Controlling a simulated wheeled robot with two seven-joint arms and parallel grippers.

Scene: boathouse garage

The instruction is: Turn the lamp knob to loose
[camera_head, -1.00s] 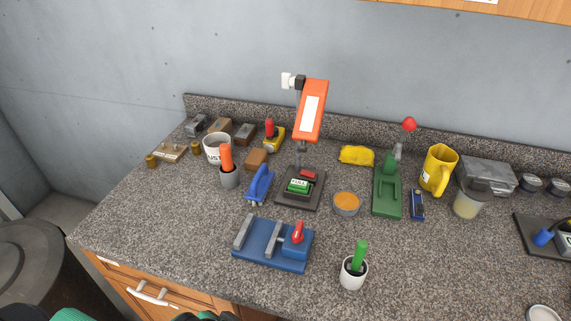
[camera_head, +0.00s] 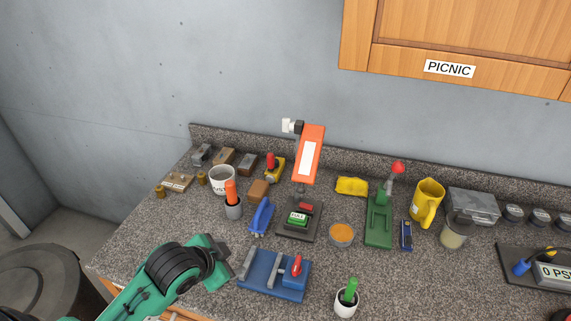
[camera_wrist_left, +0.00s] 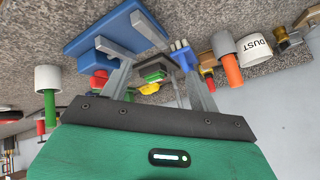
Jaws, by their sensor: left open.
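The lamp (camera_head: 309,155) stands near the back of the counter, with an orange rectangular head tilted on a thin stem. A white knob (camera_head: 287,126) on a black joint sticks out at the upper left of its head. Its dark base (camera_head: 291,234) carries a green label block and a red piece. My left gripper (camera_head: 228,262) is low at the front left of the counter, well apart from the lamp and its knob. In the left wrist view its two fingers (camera_wrist_left: 155,60) are spread with nothing held between them. My right gripper is not in view.
A blue vise (camera_head: 262,281) is right beside my left gripper. A blue clamp (camera_head: 261,217), a grey cup with an orange handle (camera_head: 233,208) and a DUST mug (camera_head: 221,180) stand left of the lamp. A green press (camera_head: 378,222) stands right. A PICNIC cabinet (camera_head: 450,68) hangs above.

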